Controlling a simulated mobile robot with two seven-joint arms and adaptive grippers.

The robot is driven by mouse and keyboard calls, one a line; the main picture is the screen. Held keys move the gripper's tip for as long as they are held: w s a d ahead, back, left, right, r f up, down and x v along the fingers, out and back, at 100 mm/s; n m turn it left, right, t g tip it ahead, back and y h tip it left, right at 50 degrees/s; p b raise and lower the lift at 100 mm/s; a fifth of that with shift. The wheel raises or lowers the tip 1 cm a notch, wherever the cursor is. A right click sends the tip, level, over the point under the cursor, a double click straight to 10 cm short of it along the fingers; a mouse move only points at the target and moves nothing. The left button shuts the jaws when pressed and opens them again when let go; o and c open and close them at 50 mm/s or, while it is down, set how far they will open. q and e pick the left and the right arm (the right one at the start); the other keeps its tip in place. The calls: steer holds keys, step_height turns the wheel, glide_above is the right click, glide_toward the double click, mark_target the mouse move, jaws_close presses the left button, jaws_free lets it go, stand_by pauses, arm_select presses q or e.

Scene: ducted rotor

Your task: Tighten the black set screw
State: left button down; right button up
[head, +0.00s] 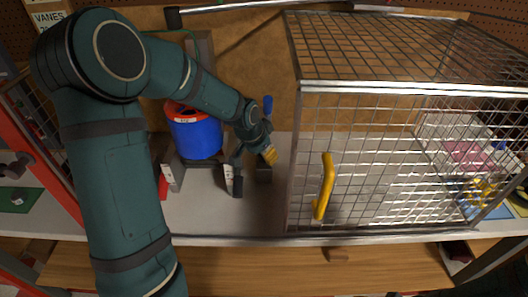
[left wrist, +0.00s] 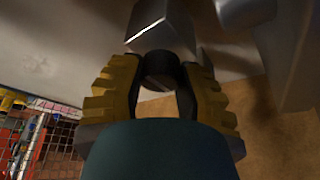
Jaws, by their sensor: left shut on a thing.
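My left gripper (head: 268,154) reaches down from the left, beside the blue drum, in the head view. Its yellow ribbed fingers show in the left wrist view (left wrist: 160,82), closed on both sides of a short black round piece, which looks like the black set screw (left wrist: 160,68). A grey block (left wrist: 165,28) lies just beyond the piece in that view. In the head view the gripper hides the held piece, and I cannot tell whether it is seated in anything. My right gripper is in neither view.
A blue drum with a red top (head: 196,136) stands on a grey mount to the left. A large wire cage (head: 296,160) with a yellow handle (head: 326,185) stands close on the right. The bench (head: 205,215) is clear in front.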

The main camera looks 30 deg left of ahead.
arm_select(q)
steer(key=shift+f, duration=0.1)
steer(key=c, duration=0.6)
jaws_free()
steer(key=v, duration=1.2)
